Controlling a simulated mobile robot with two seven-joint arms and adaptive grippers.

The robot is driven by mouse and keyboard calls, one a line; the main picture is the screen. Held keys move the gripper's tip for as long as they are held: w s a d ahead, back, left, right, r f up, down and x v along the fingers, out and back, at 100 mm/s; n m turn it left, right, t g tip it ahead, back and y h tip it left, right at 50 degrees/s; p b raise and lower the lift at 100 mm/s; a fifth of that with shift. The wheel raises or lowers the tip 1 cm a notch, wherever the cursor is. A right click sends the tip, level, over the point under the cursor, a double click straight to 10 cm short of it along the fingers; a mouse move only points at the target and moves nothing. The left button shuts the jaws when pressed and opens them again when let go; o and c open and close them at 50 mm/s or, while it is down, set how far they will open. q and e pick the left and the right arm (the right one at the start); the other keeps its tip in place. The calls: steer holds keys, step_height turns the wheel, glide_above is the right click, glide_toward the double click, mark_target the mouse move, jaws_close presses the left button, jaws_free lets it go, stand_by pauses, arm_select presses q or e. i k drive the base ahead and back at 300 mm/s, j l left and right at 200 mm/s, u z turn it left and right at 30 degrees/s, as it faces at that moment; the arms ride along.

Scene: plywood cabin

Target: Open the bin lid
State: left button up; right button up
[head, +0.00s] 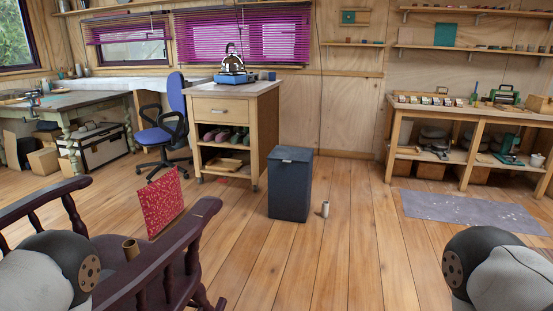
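A dark grey bin (288,190) stands upright on the wooden floor near the middle of the head view, beside a wooden cabinet. Its flat lid (291,154) lies on top and looks shut. Parts of my two arms show in the bottom left and bottom right corners, well apart from the bin. Neither of my grippers is in view.
A dark wooden chair (168,256) fills the lower left, with a red patterned panel (166,203) by it. A small cylinder (325,209) stands right of the bin. The wooden cabinet (262,130) is behind it.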

mark_target(285, 154)
steer(key=i+l+u, duration=0.25)
steer(key=i+l, duration=0.2)
steer(key=i, duration=0.35)
steer(key=i+l+u, duration=0.25)
steer(key=i+l, duration=0.4)
steer(key=i+l+u, duration=0.25)
steer(key=i+l, duration=0.25)
steer(key=i, duration=0.3)
steer(key=i+l+u, duration=0.3)
steer(key=i+l, duration=0.35)
steer(key=i, duration=0.35)
steer(key=l+u, duration=0.05)
